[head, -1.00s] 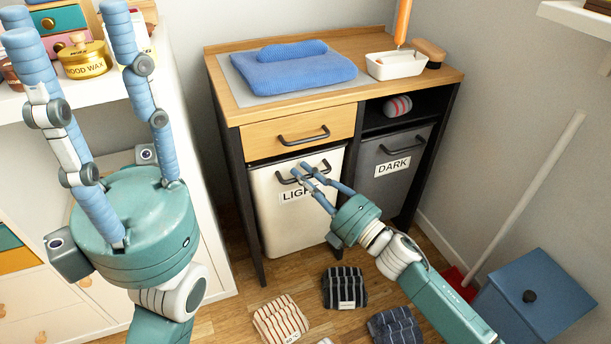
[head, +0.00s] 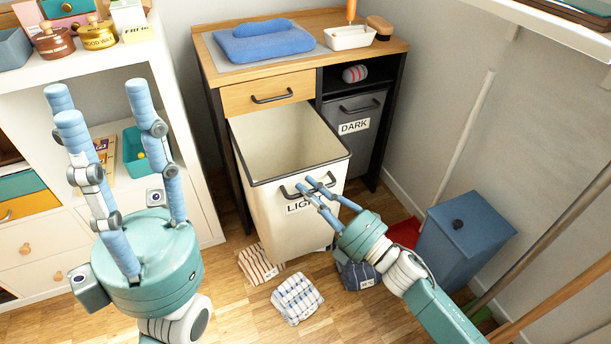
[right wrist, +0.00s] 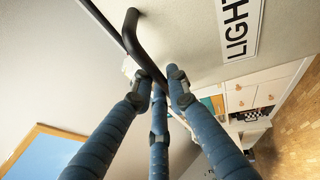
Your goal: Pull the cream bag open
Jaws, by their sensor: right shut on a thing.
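The cream bag (head: 257,207), labelled LIGHT, is tilted out of the cabinet front, and its wide top opening shows an empty-looking inside. Its dark handle (head: 293,192) is on the front near the rim. My right gripper (head: 318,188) is shut on the handle, with its blue fingers around the bar; the right wrist view (right wrist: 157,88) shows the fingers at the black handle (right wrist: 140,42) beside the LIGHT label. My left gripper (head: 108,103) is raised at the left, fingers upright and spread, empty and away from the bag.
The grey DARK bag (head: 355,134) is closed at the right of the cabinet. Folded cloths, including a checked one (head: 297,299), lie on the floor below. A blue bin (head: 462,243) stands at the right. A white shelf (head: 75,68) stands at the left.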

